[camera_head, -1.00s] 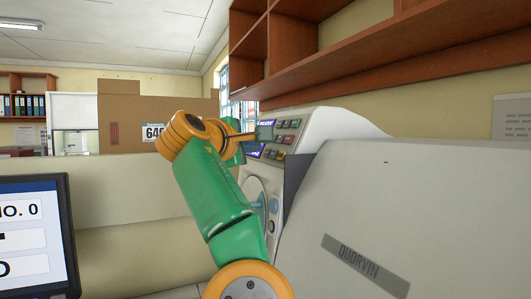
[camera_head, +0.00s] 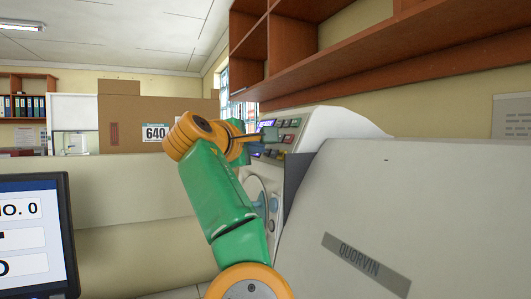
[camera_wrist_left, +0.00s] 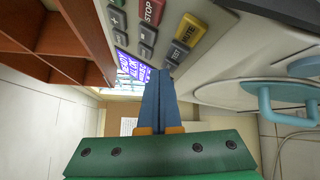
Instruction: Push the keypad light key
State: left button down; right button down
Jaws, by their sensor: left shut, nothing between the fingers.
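The keypad (camera_head: 290,128) is on the sloped front panel of a white machine in the head view. In the left wrist view its keys stand at the top: a red STOP key (camera_wrist_left: 153,11), a yellow MUTE key (camera_wrist_left: 190,29), a dark TEST key (camera_wrist_left: 177,53) and several other dark keys. I cannot read which one is the light key. A lit purple display (camera_wrist_left: 131,67) sits beside them. My left gripper (camera_head: 272,134) is shut and empty, its blue-grey fingertips (camera_wrist_left: 160,73) close to the lower dark keys. I cannot tell whether they touch. My right gripper is not in view.
The white QUORVIN housing (camera_head: 420,210) fills the right side. A wooden shelf (camera_head: 390,50) hangs above. A blue handle (camera_wrist_left: 267,105) on a round door is right of the fingers in the wrist view. A monitor (camera_head: 35,235) stands at lower left.

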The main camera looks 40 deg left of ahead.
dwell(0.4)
pick_arm(q)
jog(key=s+a+r, duration=0.2)
jog(key=s+r, duration=0.1)
jog(key=s, duration=0.2)
jog(key=shift+s+a, duration=0.2)
jog(key=shift+a, duration=0.2)
dwell(0.4)
